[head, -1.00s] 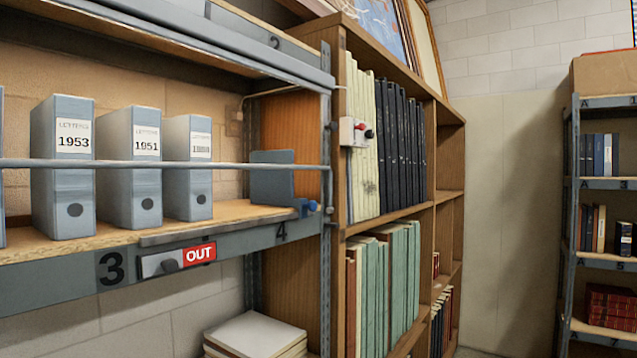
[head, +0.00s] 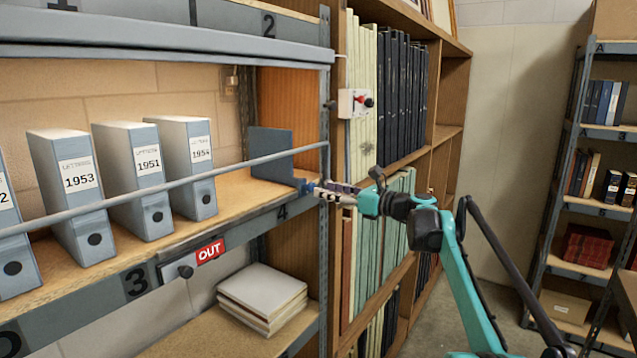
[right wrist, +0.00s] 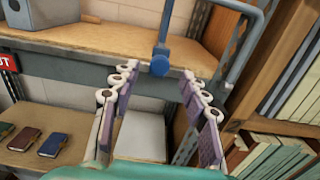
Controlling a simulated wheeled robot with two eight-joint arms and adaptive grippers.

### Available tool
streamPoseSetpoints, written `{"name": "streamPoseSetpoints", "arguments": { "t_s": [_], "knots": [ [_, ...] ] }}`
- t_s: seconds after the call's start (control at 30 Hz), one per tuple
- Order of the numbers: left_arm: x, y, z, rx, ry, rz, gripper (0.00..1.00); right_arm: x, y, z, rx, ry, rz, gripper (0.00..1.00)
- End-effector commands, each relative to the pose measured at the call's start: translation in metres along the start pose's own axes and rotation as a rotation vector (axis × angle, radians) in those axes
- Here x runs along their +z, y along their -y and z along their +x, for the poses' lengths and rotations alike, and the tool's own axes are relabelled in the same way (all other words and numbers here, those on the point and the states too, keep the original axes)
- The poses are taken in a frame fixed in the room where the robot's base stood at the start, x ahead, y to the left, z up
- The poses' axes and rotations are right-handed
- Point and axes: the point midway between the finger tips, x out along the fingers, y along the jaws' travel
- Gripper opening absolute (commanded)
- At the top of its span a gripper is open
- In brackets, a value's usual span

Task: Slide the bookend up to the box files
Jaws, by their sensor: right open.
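The bookend (head: 271,152) is a blue-grey plate standing at the right end of the shelf, beside the post. A blue knob (right wrist: 160,66) sits at the shelf's front edge below it. The grey-blue box files stand upright to the left; the nearest is 1954 (head: 188,168), with bare shelf between it and the bookend. My right gripper (head: 326,192) is at the shelf's front right corner, by the knob. In the right wrist view its fingers are spread, with the knob ahead between their tips. Contact is unclear. My left gripper is out of view.
A grey rail (head: 232,164) crosses in front of the files. A sliding OUT label (head: 210,251) is on the shelf edge. Papers (head: 262,295) lie on the lower shelf.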

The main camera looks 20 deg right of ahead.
Motion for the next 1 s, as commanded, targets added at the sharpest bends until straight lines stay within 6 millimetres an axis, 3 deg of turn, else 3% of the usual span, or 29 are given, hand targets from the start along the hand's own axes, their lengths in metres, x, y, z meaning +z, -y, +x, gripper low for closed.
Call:
{"name": "streamPoseSetpoints", "arguments": {
  "t_s": [0.2, 0.57, 0.77, 1.0],
  "knots": [
    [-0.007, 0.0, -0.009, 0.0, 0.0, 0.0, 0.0, 0.002, -0.001, 0.031, 0.002, -0.001, -0.002, 0.45],
    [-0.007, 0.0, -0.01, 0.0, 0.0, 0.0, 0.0, 0.0, -0.001, 0.038, 0.0, -0.001, -0.003, 0.45],
    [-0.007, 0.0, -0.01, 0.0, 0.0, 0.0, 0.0, 0.0, -0.001, 0.038, 0.0, -0.001, -0.003, 0.0],
    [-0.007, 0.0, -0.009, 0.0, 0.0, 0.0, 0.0, 0.0, -0.004, 0.038, 0.0, -0.001, -0.003, 0.0]
  ]
}}
